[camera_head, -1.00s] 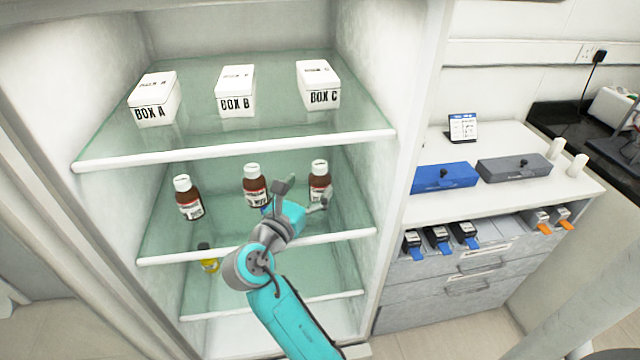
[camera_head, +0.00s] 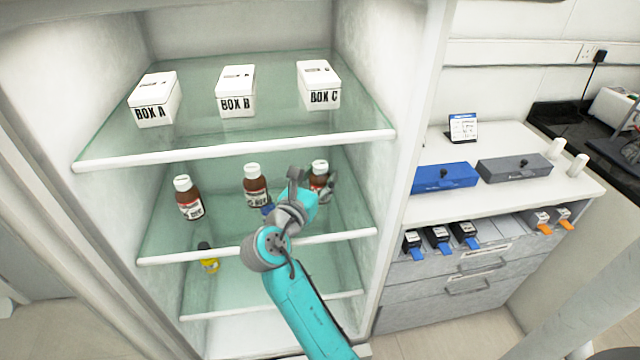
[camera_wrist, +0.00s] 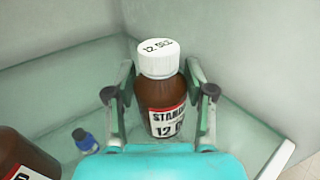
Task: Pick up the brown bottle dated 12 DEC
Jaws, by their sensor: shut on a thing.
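The brown bottle marked 12 DEC (camera_wrist: 160,95) has a white cap and a label that reads 12 DEC in the wrist view. It stands upright on the middle glass shelf, the rightmost of three brown bottles, and also shows in the head view (camera_head: 319,169). My gripper (camera_head: 314,184) is at this bottle. In the wrist view my gripper (camera_wrist: 162,100) has one finger on each side of the bottle's body and is shut on it. The lower part of the bottle is hidden by my gripper in the head view.
Two other brown bottles stand to the left on the same shelf, one in the middle (camera_head: 254,188) and one at left (camera_head: 188,200). The cabinet's right wall (camera_head: 385,110) is close. White boxes (camera_head: 236,92) stand above.

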